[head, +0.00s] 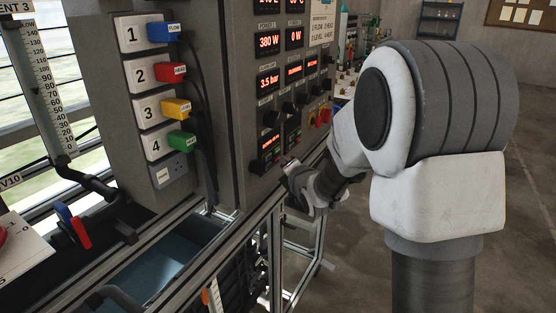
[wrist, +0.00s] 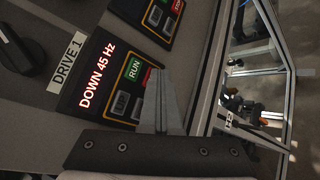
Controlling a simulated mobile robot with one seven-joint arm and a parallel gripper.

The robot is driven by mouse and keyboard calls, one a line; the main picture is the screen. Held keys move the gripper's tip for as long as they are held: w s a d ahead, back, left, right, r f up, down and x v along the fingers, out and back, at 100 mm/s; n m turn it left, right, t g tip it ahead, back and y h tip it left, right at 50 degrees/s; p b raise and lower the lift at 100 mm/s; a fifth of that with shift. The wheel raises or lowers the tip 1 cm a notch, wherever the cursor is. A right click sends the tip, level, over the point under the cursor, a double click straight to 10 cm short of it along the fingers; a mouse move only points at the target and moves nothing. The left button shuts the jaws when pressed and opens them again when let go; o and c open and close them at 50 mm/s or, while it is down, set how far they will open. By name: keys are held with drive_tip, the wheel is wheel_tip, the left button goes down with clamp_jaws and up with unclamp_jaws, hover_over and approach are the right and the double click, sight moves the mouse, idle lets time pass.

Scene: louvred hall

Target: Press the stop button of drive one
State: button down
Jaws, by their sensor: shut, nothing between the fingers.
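The drive one panel shows in the wrist view with its label "DRIVE 1" (wrist: 67,62) and a lit red display (wrist: 97,75) reading "DOWN 45 Hz". Beside the display are a green RUN button (wrist: 133,70) and a red button (wrist: 147,77), whose lettering is hidden by my fingers. Two grey buttons (wrist: 121,103) sit below these. My gripper (wrist: 160,72) is shut and empty, its tips over or just beside the red button. I cannot tell whether they touch it. In the head view my gripper (head: 287,166) is close to the lower part of the panel face.
A second drive panel (wrist: 162,17) with green and red buttons lies just beyond. Dark knobs (head: 288,107) and a red-and-yellow switch (head: 320,118) are nearby on the cabinet. Numbered plugs (head: 165,72) with cables hang at left. A metal frame rail (head: 240,228) runs below the panel.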

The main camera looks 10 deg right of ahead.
drive_tip(key=shift+s+d+b, duration=0.35)
drive_tip(key=shift+s+d, duration=0.05)
drive_tip(key=shift+d, duration=0.15)
drive_tip(key=s+d, duration=0.1)
drive_tip(key=d, duration=0.1)
drive_tip(key=s+d+b, duration=0.1)
drive_tip(key=s+d, duration=0.1)
idle(0.4)
idle(0.5)
